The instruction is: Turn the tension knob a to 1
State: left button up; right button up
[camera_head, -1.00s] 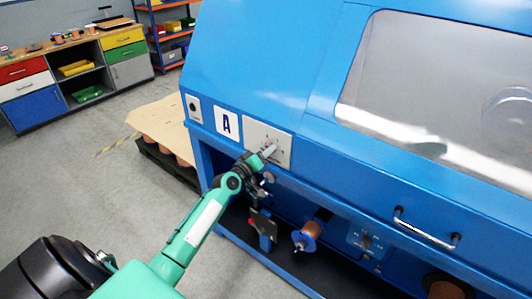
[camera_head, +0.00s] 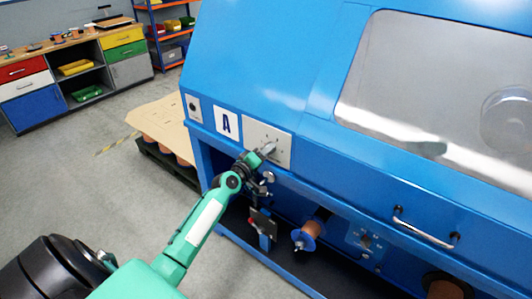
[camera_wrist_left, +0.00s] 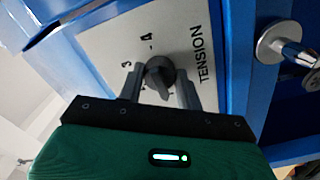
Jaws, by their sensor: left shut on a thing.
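The tension knob a is a small black knob (camera_wrist_left: 159,72) on a light grey plate marked TENSION, with the figures 3 and 4 showing in the left wrist view. My left gripper (camera_head: 269,149) is at this plate. In the left wrist view its two fingers (camera_wrist_left: 158,84) are on either side of the knob, shut on it. The lower part of the dial is hidden by the gripper, and I cannot read the knob's setting. My right gripper is not in view.
The blue machine (camera_head: 270,60) fills the right side. A metal post (camera_wrist_left: 285,46) stands out beside the plate. Below are a copper spool (camera_head: 309,232) and a handle (camera_head: 426,228). A pallet with cardboard (camera_head: 160,120) stands at left. The floor at left is clear.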

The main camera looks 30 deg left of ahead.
pick_arm(q)
jog(key=o, duration=0.8)
jog(key=shift+o, duration=0.9)
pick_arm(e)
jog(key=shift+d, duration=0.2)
pick_arm(q)
jog(key=s+a+b, duration=0.1)
jog(key=s+b, duration=0.1)
jog(key=s, duration=1.1)
jog(key=shift+s, duration=0.4)
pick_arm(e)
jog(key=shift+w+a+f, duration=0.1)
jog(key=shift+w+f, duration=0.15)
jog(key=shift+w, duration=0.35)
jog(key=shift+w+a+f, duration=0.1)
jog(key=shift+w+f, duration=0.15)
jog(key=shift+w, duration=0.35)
pick_arm(q)
jog(key=shift+a, duration=0.1)
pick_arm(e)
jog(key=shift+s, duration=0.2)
pick_arm(q)
jog(key=shift+f, duration=0.1)
